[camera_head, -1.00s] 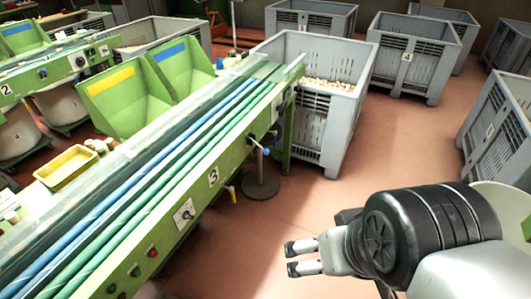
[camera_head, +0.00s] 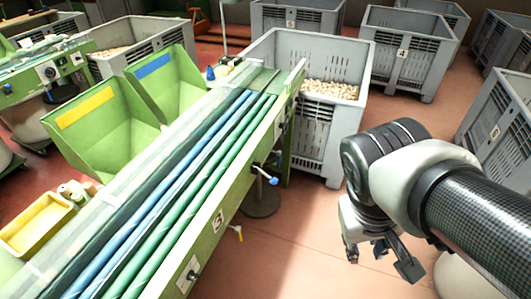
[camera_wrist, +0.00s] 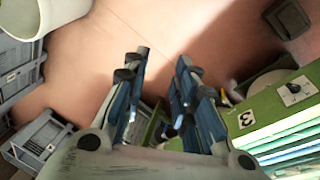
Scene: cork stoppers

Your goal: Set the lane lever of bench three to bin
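Bench three is the green bench (camera_head: 219,220) marked "3", with blue and green lanes on top. A lever with a blue knob (camera_head: 273,181) sticks out from its side near the far end. A smaller yellow-handled lever (camera_head: 238,233) hangs lower, nearer me. Which is the lane lever, and any position labels, I cannot tell. My gripper (camera_head: 380,256) is open and empty, pointing down over the floor, right of the bench and apart from both levers. In the wrist view its fingers (camera_wrist: 160,75) are spread; the bench's "3" plate (camera_wrist: 247,119) shows at right.
A grey bin of corks (camera_head: 330,130) stands at the bench's far end. More grey bins (camera_head: 407,55) stand behind and at right (camera_head: 497,125). Green hoppers (camera_head: 110,120) and a yellow tray (camera_head: 38,228) are at left.

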